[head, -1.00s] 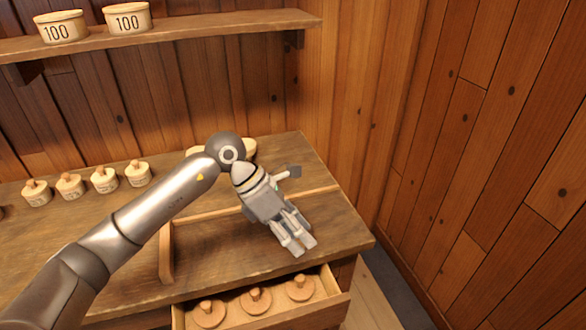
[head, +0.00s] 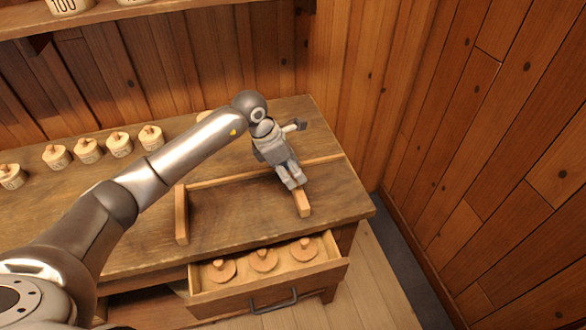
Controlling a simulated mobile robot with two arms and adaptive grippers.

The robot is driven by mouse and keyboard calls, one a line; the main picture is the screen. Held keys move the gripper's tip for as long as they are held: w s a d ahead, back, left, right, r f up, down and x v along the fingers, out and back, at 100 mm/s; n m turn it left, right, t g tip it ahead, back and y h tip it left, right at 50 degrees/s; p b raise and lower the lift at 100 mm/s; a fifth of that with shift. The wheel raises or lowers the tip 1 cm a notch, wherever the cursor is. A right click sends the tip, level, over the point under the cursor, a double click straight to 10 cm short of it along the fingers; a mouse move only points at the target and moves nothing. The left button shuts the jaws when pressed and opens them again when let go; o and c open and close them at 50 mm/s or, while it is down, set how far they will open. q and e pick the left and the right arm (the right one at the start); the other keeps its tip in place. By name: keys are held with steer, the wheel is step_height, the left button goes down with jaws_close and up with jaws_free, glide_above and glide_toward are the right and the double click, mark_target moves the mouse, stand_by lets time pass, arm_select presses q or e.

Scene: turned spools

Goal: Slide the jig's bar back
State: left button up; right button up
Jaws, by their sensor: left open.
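The jig on the bench is a low wooden frame, with a long back rail (head: 325,162) and a fixed-looking left piece (head: 181,215). A short, light wooden bar (head: 302,203) lies at its right side, running from the rail toward the bench front. My left gripper (head: 292,183) points down over the bar, fingers apart. Its fingers hide the bar's far part, and only the near end shows. I cannot tell whether the fingers touch the bar. My right gripper is out of view.
An open drawer (head: 320,270) under the bench front holds several lidded round pieces (head: 263,260). Small labelled pots (head: 88,150) stand in a row at the back left. A shelf (head: 110,14) hangs above. The bench inside the jig is clear.

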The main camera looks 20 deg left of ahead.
arm_select(q)
steer(key=shift+w+d+f, duration=0.1)
steer(key=shift+d+f, duration=0.1)
steer(key=shift+f, duration=0.4)
jaws_close()
